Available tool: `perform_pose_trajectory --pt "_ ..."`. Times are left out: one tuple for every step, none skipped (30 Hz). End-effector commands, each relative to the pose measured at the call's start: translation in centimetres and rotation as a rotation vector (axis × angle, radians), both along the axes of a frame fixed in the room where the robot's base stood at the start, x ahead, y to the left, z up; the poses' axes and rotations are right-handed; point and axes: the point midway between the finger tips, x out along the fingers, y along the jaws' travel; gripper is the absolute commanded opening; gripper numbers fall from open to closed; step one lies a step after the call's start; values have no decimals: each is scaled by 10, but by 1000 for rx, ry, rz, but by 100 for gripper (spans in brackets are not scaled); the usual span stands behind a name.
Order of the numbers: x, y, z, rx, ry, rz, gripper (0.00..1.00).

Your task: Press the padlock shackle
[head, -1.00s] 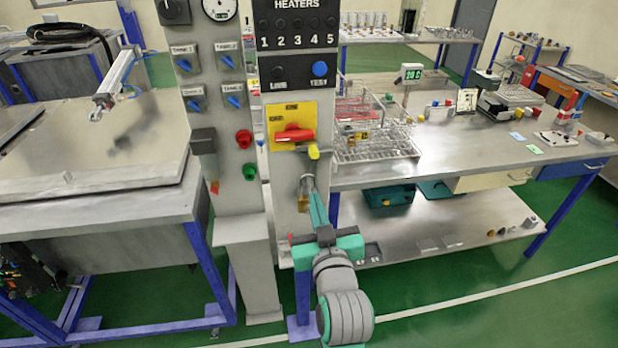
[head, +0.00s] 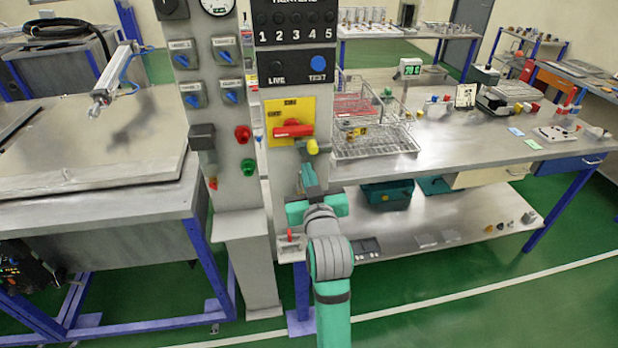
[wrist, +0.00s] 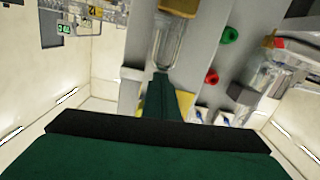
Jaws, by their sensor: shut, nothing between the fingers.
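The padlock (wrist: 180,6) has a brass body and a silver U-shaped shackle (wrist: 168,42). In the wrist view, which looks upside down, the body is at the top edge, partly cut off, with the shackle extending down from it. My gripper's shut, empty fingers (wrist: 160,77) end at the curved end of the shackle; I cannot tell whether they touch it. In the head view my gripper (head: 308,168) is at the front of the grey panel column, below the red rotary handle (head: 293,129) on its yellow plate, and hides most or all of the padlock.
A red button (head: 243,135) and a green button (head: 249,168) are on the column left of my gripper. A dark box (head: 202,137) is further left. A steel bench (head: 470,150) with a wire basket (head: 375,145) stands close on the right.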

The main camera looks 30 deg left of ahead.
Motion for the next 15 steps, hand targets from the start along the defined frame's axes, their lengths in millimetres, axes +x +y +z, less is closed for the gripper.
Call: perform_pose_trajectory --pt "0 0 0 0 0 0 0" --pt "0 0 0 0 0 0 0" --pt "0 0 0 0 0 0 0" --pt "0 0 0 0 0 0 0" --pt "0 0 0 0 0 0 0" --pt "0 0 0 0 0 0 0" --pt "0 0 0 0 0 0 0" --pt "0 0 0 0 0 0 0" --pt "0 0 -2 -1 1 0 0" --pt "0 0 -4 0 1 0 0" --pt "0 0 -6 0 2 1 0" --pt "0 0 -10 1 2 1 0" --pt "0 0 -13 1 2 1 0" --pt "0 0 -17 1 4 1 0" --pt "0 0 -21 0 4 1 0"
